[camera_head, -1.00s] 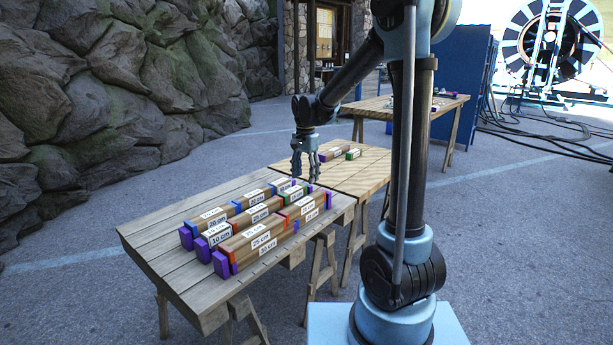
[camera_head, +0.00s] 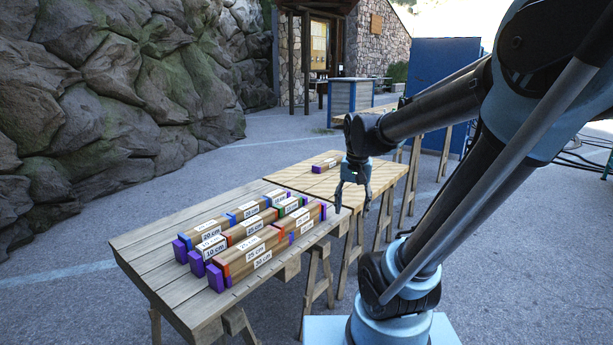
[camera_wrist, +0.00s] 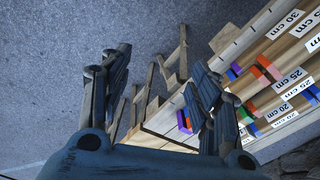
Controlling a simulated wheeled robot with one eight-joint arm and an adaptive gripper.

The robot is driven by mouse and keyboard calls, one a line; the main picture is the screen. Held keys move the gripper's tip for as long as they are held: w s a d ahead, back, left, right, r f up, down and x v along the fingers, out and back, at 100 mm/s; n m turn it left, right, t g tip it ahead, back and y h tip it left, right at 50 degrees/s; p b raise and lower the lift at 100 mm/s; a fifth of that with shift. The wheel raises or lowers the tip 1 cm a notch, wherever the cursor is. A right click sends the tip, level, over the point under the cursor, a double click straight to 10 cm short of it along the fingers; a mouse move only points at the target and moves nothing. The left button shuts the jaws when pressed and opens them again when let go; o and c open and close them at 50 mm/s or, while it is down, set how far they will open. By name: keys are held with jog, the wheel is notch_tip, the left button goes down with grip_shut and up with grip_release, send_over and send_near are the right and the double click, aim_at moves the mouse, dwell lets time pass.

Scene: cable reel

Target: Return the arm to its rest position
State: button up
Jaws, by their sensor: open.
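My gripper (camera_head: 352,205) is open and empty in the head view. Its fingers point down beside the right edge of the near table, apart from the blocks. In the wrist view my gripper (camera_wrist: 160,100) shows its two fingers spread wide, with table legs and ground between and beyond them. My arm folds from the base at the right, with its upper links leaning toward the camera.
Labelled wooden blocks (camera_head: 240,243) with coloured ends lie in rows on the near wooden table (camera_head: 150,240). A second table (camera_head: 378,175) behind holds another block (camera_head: 325,165). Rocks (camera_head: 90,100) stand at left. A blue panel (camera_head: 435,72) stands behind. Pavement at left is clear.

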jog(key=s+d+f+n, duration=0.3)
jog(key=s+d+f, duration=0.2)
jog(key=s+f, duration=0.3)
jog(key=shift+s+t, duration=0.4)
jog(key=shift+s, duration=1.75)
jog(key=shift+d+f, duration=0.1)
